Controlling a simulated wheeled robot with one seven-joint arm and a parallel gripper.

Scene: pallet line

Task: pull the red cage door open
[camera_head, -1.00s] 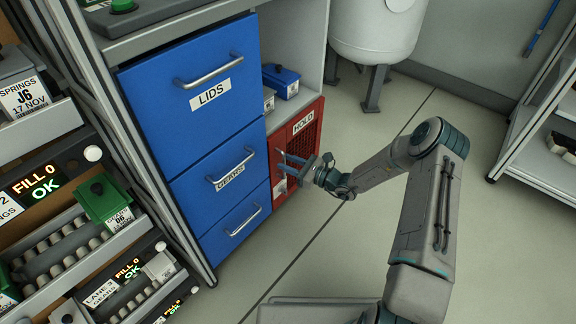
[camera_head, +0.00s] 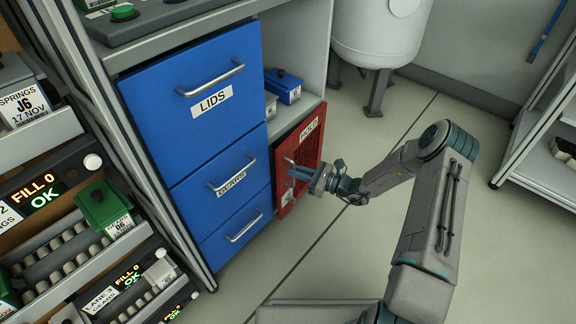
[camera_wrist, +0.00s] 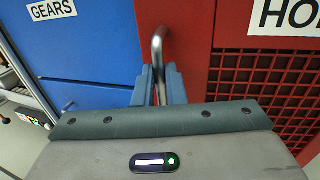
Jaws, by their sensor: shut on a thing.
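The red cage door (camera_head: 308,144) has a HOLD label and a mesh panel. The lower end of the handle is hidden between the fingers.
Blue drawers labelled LIDS (camera_head: 190,100) and GEARS (camera_head: 215,182) are shut beside the door. A blue bin (camera_head: 284,87) stands on the shelf above it. A white tank (camera_head: 380,35) stands behind. The floor (camera_head: 400,125) right of the door is open; a shelf rack (camera_head: 535,150) stands farther right.

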